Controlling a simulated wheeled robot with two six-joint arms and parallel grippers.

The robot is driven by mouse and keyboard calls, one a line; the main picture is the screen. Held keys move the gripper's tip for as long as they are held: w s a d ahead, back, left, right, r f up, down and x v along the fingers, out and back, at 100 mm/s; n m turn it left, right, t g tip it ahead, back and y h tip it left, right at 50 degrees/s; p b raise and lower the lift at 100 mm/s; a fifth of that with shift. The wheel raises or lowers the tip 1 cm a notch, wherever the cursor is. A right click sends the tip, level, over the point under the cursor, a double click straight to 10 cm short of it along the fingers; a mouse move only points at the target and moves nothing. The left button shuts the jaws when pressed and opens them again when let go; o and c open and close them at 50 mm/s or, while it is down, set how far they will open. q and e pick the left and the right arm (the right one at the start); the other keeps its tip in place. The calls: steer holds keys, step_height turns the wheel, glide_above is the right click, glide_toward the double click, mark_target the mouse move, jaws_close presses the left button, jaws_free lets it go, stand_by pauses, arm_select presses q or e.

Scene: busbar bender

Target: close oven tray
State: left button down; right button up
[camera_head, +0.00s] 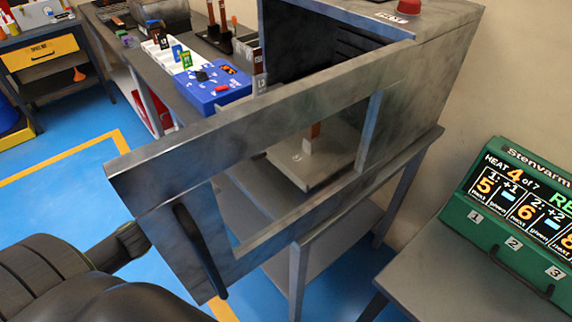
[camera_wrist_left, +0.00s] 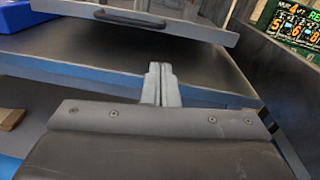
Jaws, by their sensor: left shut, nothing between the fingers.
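The grey oven (camera_head: 425,90) stands on a bench, its dark cavity facing left. Its metal door (camera_head: 175,230) is swung out towards me, with a long black handle (camera_head: 203,250) on its front. Through the door's window a flat grey tray-like plate (camera_head: 330,175) shows with a brownish upright piece on it; I cannot tell if it is the oven tray. My left gripper (camera_wrist_left: 160,75) is shut and empty in the left wrist view, below a grey panel (camera_wrist_left: 200,32) with a dark handle (camera_wrist_left: 130,17). Its fingertips are hidden in the head view. My right gripper is not in view.
A blue control box (camera_head: 210,90) and white bins stand on the bench left of the oven. A green display (camera_head: 520,215) stands on a grey table at the right. A workbench with a yellow drawer (camera_head: 40,52) stands farther back.

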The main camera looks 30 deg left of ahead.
arm_select(q)
steer(key=shift+m+h, duration=0.5)
steer(key=shift+m, duration=0.3)
steer(key=x, duration=0.4)
steer(key=d+r+p+x, duration=0.1)
steer(key=x, duration=0.4)
steer(key=p+x, duration=0.1)
steer(key=x, duration=0.4)
steer(key=shift+s+d+r, duration=0.2)
steer(key=shift+s+r, duration=0.1)
steer(key=shift+w+d+f, duration=0.15)
steer(key=shift+w+d, duration=0.05)
steer(key=shift+w, duration=0.25)
